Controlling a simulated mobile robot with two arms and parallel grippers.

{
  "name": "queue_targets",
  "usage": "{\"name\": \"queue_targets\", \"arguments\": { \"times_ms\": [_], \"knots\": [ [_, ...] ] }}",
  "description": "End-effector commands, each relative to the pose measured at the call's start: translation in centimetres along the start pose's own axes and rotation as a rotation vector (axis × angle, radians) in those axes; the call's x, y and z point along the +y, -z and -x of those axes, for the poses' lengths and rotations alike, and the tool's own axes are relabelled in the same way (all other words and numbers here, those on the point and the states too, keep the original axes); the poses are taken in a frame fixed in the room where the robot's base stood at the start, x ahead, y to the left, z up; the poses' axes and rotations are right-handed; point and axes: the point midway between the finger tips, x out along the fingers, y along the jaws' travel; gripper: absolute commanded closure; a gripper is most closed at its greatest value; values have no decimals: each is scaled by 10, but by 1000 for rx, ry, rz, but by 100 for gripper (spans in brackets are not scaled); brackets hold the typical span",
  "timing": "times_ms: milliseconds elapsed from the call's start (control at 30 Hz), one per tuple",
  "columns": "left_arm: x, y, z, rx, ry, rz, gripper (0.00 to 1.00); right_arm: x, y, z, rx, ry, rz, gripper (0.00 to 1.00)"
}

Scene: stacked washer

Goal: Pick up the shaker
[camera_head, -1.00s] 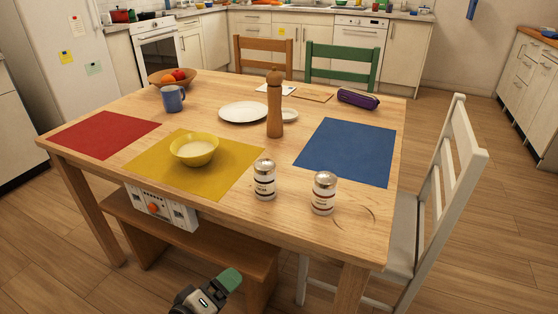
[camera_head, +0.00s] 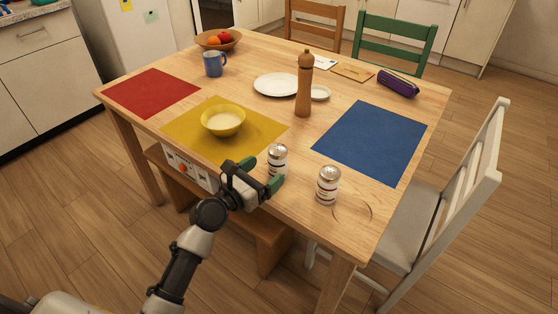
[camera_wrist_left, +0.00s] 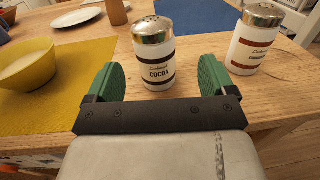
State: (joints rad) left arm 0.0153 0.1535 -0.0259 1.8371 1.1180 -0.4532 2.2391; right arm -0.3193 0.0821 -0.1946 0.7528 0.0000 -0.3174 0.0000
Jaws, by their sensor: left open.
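Two white shakers with metal tops stand upright near the table's front edge. The left one, the cocoa shaker (camera_head: 278,158), reads "COCOA" in the left wrist view (camera_wrist_left: 154,58). The other shaker (camera_head: 328,186) stands to its right and also shows in the left wrist view (camera_wrist_left: 256,40); its label is too small to read surely. My left gripper (camera_head: 262,175) is open just in front of the cocoa shaker. In the left wrist view its green fingers (camera_wrist_left: 160,82) lie to either side of the cocoa shaker's near side, apart from it. My right gripper is not in view.
A yellow bowl (camera_head: 223,121) on a yellow mat (camera_head: 258,135) is left of the shakers. A tall wooden mill (camera_head: 304,88) stands behind them. A blue mat (camera_head: 372,142) lies clear behind the right shaker. A white chair (camera_head: 450,200) is at the right.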

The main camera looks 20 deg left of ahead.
Motion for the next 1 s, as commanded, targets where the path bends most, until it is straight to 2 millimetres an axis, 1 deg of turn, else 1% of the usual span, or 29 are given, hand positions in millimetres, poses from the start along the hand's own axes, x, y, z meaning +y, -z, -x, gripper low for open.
{"name": "queue_targets", "arguments": {
  "times_ms": [33, 167, 400, 500, 600, 800, 867, 1000],
  "knots": [
    [0, 0, -5, 0, 0, 0, 16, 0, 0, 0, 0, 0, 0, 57],
    [1, 1, -13, 0, 0, -3, 16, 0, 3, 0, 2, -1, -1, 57],
    [8, 9, -45, 0, 1, -5, 16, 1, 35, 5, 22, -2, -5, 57],
    [7, 8, -56, 0, 1, -3, 16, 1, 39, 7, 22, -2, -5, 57],
    [7, 7, -62, 1, 1, -4, 16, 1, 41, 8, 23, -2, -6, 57],
    [7, 7, -62, 2, 1, -4, 16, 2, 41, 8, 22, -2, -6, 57],
    [7, 7, -62, 1, 1, -4, 23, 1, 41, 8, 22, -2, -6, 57],
    [7, 7, -61, 1, 1, -4, 45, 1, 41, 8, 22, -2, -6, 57]
  ]
}}
